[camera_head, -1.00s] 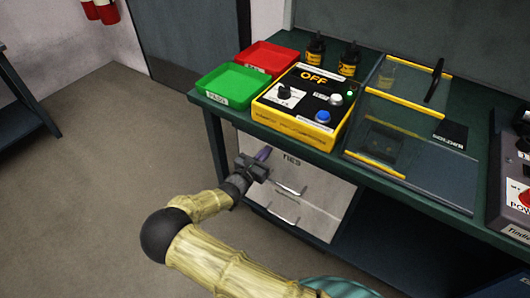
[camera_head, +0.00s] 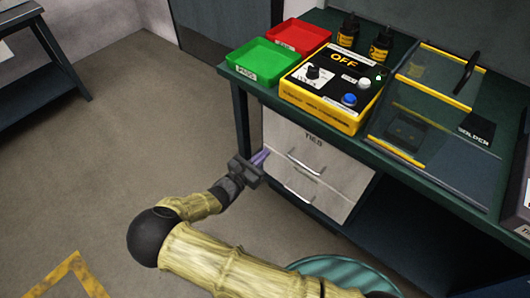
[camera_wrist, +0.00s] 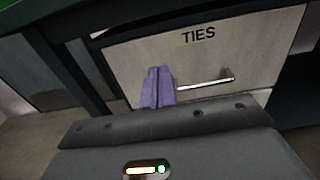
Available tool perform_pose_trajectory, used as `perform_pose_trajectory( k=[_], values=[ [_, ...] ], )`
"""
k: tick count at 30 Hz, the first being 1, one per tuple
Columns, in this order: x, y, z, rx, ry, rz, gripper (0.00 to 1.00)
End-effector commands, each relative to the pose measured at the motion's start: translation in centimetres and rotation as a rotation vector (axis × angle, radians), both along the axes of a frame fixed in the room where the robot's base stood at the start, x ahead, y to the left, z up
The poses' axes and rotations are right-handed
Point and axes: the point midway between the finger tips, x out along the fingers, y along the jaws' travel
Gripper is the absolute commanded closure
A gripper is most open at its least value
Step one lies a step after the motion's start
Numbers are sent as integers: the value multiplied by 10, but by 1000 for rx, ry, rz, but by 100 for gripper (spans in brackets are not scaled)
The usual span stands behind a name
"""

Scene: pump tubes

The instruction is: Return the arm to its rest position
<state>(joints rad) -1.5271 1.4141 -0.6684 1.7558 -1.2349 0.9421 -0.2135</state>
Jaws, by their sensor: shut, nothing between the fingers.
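My gripper (camera_head: 262,157) is in front of the left edge of a drawer unit below the bench, with its purple fingers together and nothing between them. The arm reaches up from the bottom of the head view, bent at a dark joint. In the wrist view the purple fingers (camera_wrist: 158,86) stand side by side in front of the drawer front marked TIES (camera_wrist: 200,60). I cannot tell whether they touch the drawer front.
A dark green bench (camera_head: 232,72) holds a green tray (camera_head: 262,62), a red tray (camera_head: 300,37), a yellow box reading OFF (camera_head: 330,90), two dark bottles and a clear-lidded SOLDER case (camera_head: 430,90). Another table stands at far left. The floor (camera_head: 110,160) between is clear.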

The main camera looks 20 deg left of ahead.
Motion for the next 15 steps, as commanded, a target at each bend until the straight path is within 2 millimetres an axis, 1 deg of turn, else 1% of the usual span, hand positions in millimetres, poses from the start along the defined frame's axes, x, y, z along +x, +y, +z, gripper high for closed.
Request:
perform_pose_trajectory(
  k=[11, 13, 14, 15],
  values=[
    [1, -2, 0, 6, 3, -7, 100],
    [3, -11, 2, 28, 13, -37, 100],
    [5, -17, 2, 44, 21, -60, 100],
    [7, -28, 3, 71, 33, -99, 100]
  ],
)
